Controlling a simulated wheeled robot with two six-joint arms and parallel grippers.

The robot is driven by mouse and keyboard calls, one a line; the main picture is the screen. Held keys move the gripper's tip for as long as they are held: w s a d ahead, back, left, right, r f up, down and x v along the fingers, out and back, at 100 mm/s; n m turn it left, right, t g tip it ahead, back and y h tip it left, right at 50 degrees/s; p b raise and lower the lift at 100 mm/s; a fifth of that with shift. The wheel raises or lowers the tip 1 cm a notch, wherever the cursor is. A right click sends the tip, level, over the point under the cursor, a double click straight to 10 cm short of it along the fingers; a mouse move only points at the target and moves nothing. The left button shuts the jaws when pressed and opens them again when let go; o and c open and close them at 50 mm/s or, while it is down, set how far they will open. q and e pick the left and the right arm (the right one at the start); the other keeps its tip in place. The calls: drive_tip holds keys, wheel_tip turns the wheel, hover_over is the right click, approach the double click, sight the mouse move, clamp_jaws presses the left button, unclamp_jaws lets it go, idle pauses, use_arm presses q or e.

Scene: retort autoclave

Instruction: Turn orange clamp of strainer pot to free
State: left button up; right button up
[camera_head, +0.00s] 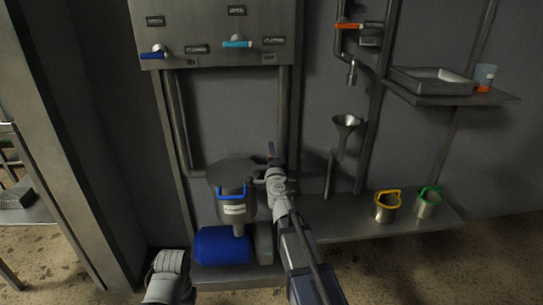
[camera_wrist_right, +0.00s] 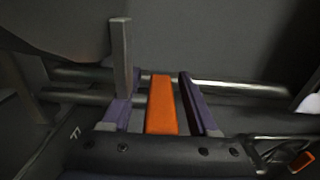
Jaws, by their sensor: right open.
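The strainer pot (camera_head: 233,208) is a grey metal vessel with a blue handle and a pale label, standing low on the bench against the wall. The orange clamp (camera_wrist_right: 162,108) shows as an upright orange bar in the right wrist view. My right gripper (camera_head: 271,163) is at the right side of the pot's top, largely hidden by its own wrist in the head view. In the wrist view its two purple-grey fingers (camera_wrist_right: 158,88) are open on either side of the clamp, with gaps visible. Only a grey link of my left arm shows at the bottom; its gripper is out of view.
A blue motor (camera_head: 221,246) lies below the pot. A valve panel (camera_head: 215,20) hangs above, with pipes running down. To the right are a funnel (camera_head: 347,122), a yellow-handled pot (camera_head: 386,208), a green-handled pot (camera_head: 427,205) and a shelf (camera_head: 450,99) with a tray.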

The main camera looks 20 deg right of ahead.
clamp_jaws()
idle(0.4)
